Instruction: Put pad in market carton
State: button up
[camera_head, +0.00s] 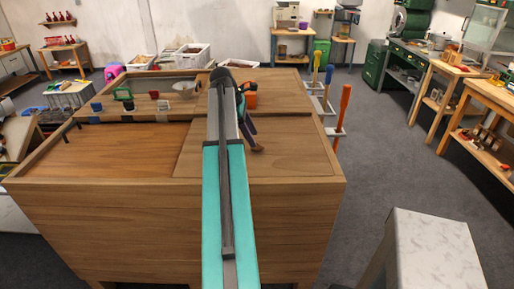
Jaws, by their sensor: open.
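My teal arm runs up the middle of the picture, over a large wooden bench (255,185) with recessed top panels. The far end of my arm folds down behind the long link. A dark narrow part just right of that link seems to be my gripper (250,132), low over the bench's right panel. It is small and partly hidden, and I see nothing held in it. White open cartons (192,57) stand behind the bench at the back left, and I cannot tell whether one is the market carton. I cannot make out the pad.
Small cups (96,107), a green-framed item (123,95) and a pale bowl (184,88) sit at the bench's back left. An orange item (249,95) shows beside my arm. Long-handled tools (342,108) stand at the bench's right edge. Grey floor (385,170) is clear farther right.

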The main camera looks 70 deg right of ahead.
aim_at(257, 148)
jog(key=shift+p+x, duration=0.95)
jog(key=shift+x, duration=1.6)
jog(key=shift+s+a, duration=0.1)
jog(key=c, duration=1.2)
jog(key=shift+r, duration=0.15)
